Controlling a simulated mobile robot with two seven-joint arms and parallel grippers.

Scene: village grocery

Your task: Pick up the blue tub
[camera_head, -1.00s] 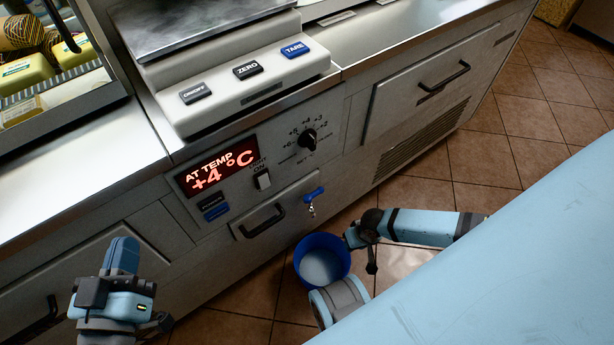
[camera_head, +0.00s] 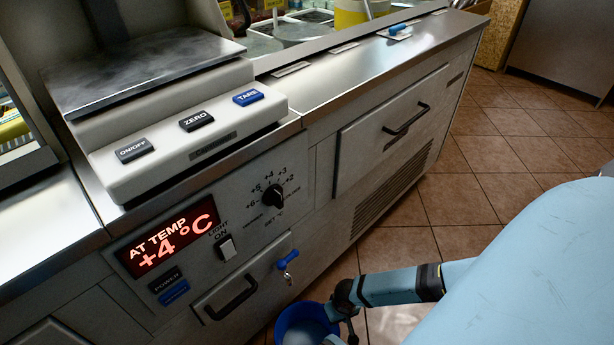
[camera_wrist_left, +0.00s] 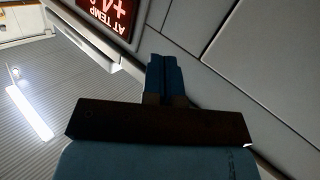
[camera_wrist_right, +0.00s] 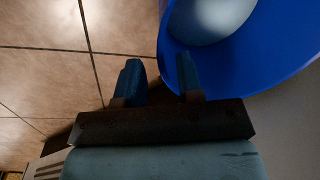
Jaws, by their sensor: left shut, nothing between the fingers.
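The blue tub (camera_head: 297,320) stands low beside the counter front, cut off by the bottom edge of the head view. Its blue wall (camera_wrist_right: 265,75) and pale inside fill the upper right of the right wrist view. My right gripper (camera_wrist_right: 158,82) is open, its fingers apart. Its right finger overlaps the tub's near wall in the picture; the left finger is clear of the tub, over floor. I cannot tell whether the wall lies between the fingers. My left gripper (camera_wrist_left: 163,75) is shut and empty near the counter front; it is outside the head view.
The counter front has a drawer handle (camera_head: 232,299), a blue-headed key (camera_head: 287,261), a knob (camera_head: 272,197) and a lit temperature display (camera_head: 168,240). A scale (camera_head: 185,130) stands on top. Tiled floor (camera_head: 480,190) is open to the right.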

